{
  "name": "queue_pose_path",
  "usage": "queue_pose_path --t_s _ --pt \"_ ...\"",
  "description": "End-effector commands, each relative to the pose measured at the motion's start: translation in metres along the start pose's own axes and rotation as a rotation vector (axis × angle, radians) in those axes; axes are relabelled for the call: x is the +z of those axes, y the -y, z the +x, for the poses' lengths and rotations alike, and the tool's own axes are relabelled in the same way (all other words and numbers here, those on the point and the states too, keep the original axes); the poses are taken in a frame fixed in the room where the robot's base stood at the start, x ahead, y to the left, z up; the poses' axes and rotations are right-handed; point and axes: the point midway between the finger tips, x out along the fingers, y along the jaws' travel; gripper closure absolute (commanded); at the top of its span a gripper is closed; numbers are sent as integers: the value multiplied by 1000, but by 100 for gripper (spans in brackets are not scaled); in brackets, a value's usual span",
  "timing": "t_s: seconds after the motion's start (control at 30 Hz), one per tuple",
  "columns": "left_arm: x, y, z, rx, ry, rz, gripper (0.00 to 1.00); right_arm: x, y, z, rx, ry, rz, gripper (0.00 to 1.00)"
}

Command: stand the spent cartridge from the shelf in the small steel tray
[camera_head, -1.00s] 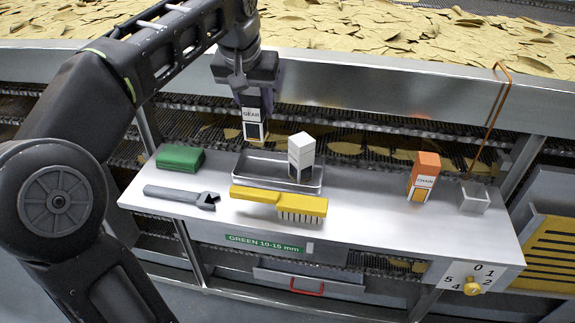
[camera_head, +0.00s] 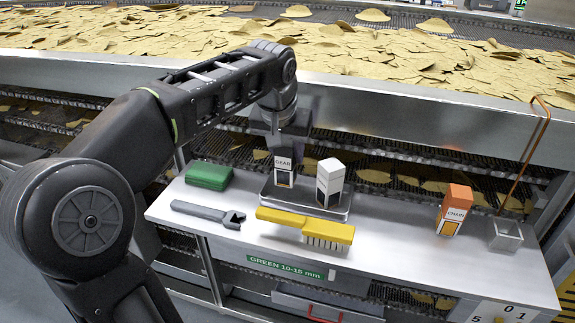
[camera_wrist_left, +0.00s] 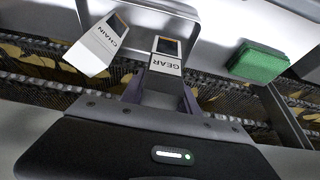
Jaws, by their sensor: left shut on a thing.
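My left gripper (camera_head: 285,148) is shut on a white cartridge marked GEAR (camera_head: 284,170), held upright over the left part of the shallow steel tray (camera_head: 347,207). Whether its lower end touches the tray floor is hard to tell. In the left wrist view the GEAR cartridge (camera_wrist_left: 166,58) sits between the fingers. A second cartridge, white-topped (camera_head: 329,180), stands in the tray just to the right; in the left wrist view this white-topped cartridge reads CHAIN (camera_wrist_left: 98,45). My right gripper is not in view.
A green block (camera_head: 209,176), a wrench (camera_head: 208,213) and a yellow brush (camera_head: 305,228) lie on the shelf (camera_head: 400,240) near the tray. An orange-topped CHAIN cartridge (camera_head: 453,210) and a small open metal box (camera_head: 506,236) stand at the right. Shelf between them and the tray is clear.

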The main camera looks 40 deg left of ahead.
Motion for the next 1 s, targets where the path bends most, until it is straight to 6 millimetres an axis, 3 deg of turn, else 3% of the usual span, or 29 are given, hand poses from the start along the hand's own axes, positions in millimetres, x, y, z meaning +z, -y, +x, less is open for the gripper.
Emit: queue_pose_path --t_s 0.3,0.7,0.73,1.0 --pt "14 0 33 0 1 0 100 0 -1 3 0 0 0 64" --pt "16 0 38 0 0 0 100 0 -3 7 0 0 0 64" --pt "16 0 37 0 1 0 60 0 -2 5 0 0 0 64" --pt "16 0 36 0 1 0 41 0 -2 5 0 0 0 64"
